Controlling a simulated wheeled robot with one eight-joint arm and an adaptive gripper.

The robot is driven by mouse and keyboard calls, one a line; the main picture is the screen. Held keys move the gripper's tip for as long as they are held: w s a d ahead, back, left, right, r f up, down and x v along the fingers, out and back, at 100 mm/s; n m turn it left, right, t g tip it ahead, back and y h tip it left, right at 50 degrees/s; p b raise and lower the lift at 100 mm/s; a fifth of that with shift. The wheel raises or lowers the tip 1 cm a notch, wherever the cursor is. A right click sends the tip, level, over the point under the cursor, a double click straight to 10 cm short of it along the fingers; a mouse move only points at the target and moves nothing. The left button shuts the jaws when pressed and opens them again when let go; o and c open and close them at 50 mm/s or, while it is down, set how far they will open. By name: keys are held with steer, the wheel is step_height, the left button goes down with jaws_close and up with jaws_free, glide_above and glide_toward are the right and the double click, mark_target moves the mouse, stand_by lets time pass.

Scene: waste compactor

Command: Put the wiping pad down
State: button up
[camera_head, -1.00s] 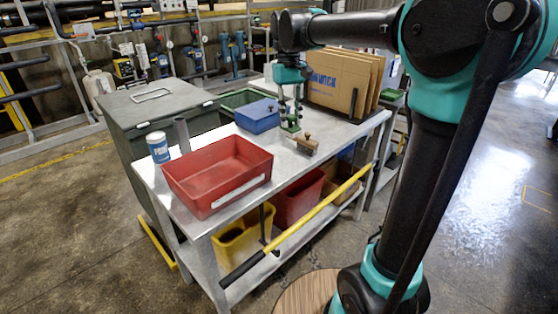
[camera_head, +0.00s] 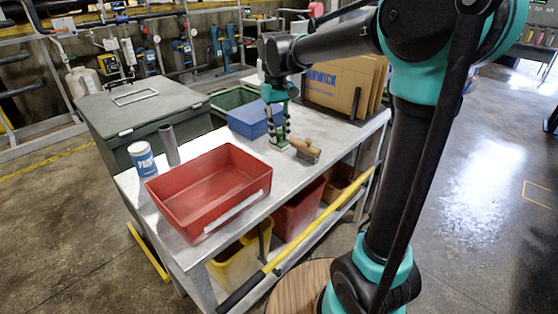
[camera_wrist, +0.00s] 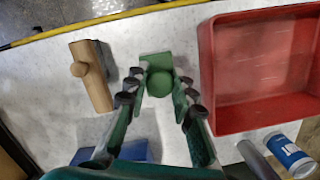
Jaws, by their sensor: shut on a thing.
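The wiping pad is a green block with a round green knob (camera_wrist: 159,82), seen between my fingers in the wrist view. My gripper (camera_wrist: 161,90) is shut on it. In the head view, my gripper (camera_head: 279,132) points down over the metal table (camera_head: 335,137), with the green pad (camera_head: 279,144) at or very near its surface. I cannot tell whether the pad touches the table. A wooden block with a knob (camera_head: 306,150) lies just right of the pad. It also shows left of my gripper in the wrist view (camera_wrist: 92,77).
A blue box (camera_head: 248,121) is close behind my gripper. A cardboard box (camera_head: 337,83) stands at the back right.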

step_height(320, 180, down, 10)
steer(key=shift+f, duration=0.2)
steer(key=shift+f, duration=0.1)
stand_by(0.3)
steer(key=o, duration=1)
steer(key=r, duration=0.4)
steer(key=w+r, duration=0.1)
steer(key=r, duration=0.6)
steer(key=shift+w+a+r, duration=0.25)
steer(key=shift+a+r, duration=0.05)
steer(key=shift+r, duration=0.05)
steer(key=shift+d, duration=0.25)
steer(key=s+d+f+m+t, duration=0.1)
steer(key=s+d+f+t, duration=0.1)
steer(key=s+d+f, duration=0.3)
steer(key=s+d+f+m+t, duration=0.2)
steer(key=s+d+f, duration=0.4)
steer(key=f, duration=0.2)
steer(key=s+d+f+m+t, duration=0.1)
steer(key=s+d+f, duration=0.5)
steer(key=shift+s+d+f+m+t+y, duration=0.15)
steer(key=shift+f+m+t+y, duration=0.15)
steer(key=shift+t, duration=0.1)
